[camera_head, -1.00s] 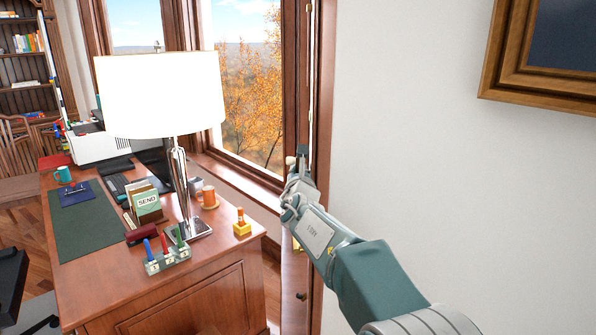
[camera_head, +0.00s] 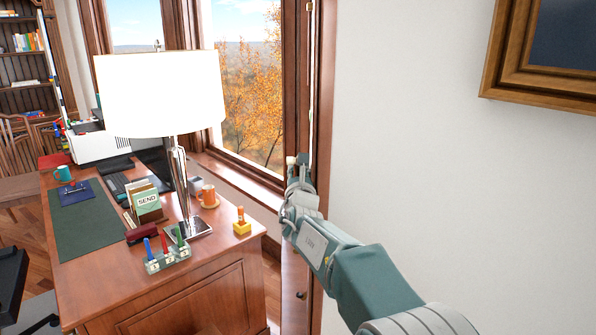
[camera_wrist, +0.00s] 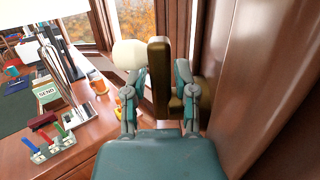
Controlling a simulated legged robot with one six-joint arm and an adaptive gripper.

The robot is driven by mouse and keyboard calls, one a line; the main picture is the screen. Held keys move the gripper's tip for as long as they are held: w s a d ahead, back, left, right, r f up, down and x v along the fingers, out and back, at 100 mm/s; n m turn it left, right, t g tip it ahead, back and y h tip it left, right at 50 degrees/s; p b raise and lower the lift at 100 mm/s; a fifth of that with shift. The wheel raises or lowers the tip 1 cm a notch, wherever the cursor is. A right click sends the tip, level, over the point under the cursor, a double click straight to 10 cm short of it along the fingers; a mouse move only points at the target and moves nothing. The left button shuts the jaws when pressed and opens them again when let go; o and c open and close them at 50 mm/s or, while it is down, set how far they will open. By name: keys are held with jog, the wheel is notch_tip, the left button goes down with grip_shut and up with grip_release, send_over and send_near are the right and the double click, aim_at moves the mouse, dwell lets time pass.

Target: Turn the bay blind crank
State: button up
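The blind crank's cream knob (camera_wrist: 130,53) and upright dark brass arm (camera_wrist: 160,65) are ahead of my gripper in the wrist view. A brass mount (camera_wrist: 205,92) is at its right, by the wooden window trim. My gripper (camera_wrist: 160,92) has its fingers apart, one on each side of the crank arm, with gaps visible; firm contact cannot be made out. The left finger is below the knob. In the head view the knob (camera_head: 290,160) shows just above my gripper (camera_head: 301,182), which hides most of the crank.
The window frame (camera_head: 323,100) and white wall (camera_head: 420,150) are close on the right.

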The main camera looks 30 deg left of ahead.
jog(key=shift+s+d, duration=0.1)
jog(key=v, duration=1.1)
jog(key=shift+s+f, duration=0.25)
dwell(0.4)
